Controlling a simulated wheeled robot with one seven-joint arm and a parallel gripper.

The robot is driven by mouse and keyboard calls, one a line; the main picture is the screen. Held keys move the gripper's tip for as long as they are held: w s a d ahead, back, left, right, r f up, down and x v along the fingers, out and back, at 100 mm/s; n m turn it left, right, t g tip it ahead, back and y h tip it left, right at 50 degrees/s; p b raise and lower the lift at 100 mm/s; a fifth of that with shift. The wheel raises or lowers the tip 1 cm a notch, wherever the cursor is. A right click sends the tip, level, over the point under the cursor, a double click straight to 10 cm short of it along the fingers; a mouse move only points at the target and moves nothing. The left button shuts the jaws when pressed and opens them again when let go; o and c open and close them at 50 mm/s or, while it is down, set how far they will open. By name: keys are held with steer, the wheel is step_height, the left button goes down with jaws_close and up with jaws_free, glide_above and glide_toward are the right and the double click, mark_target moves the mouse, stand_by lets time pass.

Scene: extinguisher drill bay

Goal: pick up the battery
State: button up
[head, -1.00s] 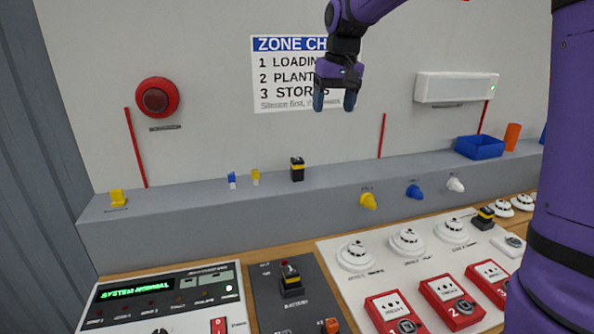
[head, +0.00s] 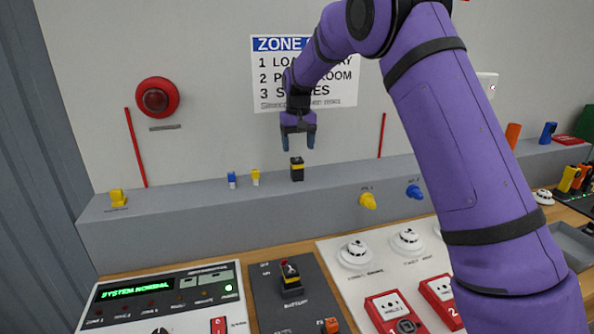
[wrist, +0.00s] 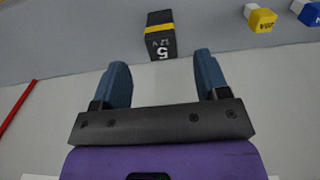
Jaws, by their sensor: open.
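The battery, a small black block with a yellow band (head: 297,170), stands upright on the grey ledge. In the wrist view the battery (wrist: 161,36) shows "12 V" and "5" on its side, just beyond and between the fingertips. My gripper (head: 298,146) is open and empty, pointing down just above the battery in the head view. Its two blue fingers also show in the wrist view (wrist: 161,68), spread apart and not touching the battery. Another black and yellow block (head: 291,279) sits on the dark panel below.
A blue piece (head: 232,180) and a yellow piece (head: 255,177) stand left of the battery on the ledge (head: 190,198). A yellow knob (head: 368,201) and a blue knob (head: 414,192) stick out of the ledge front. The wall is close behind.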

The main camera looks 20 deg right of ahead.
mark_target(297, 159)
steer(key=shift+w+f, duration=0.2)
steer(key=shift+f, duration=1.4)
steer(key=shift+w+f, duration=0.2)
steer(key=shift+f, duration=1.4)
steer(key=shift+c, duration=0.5)
steer(key=shift+r, duration=0.1)
steer(key=c, duration=1.1)
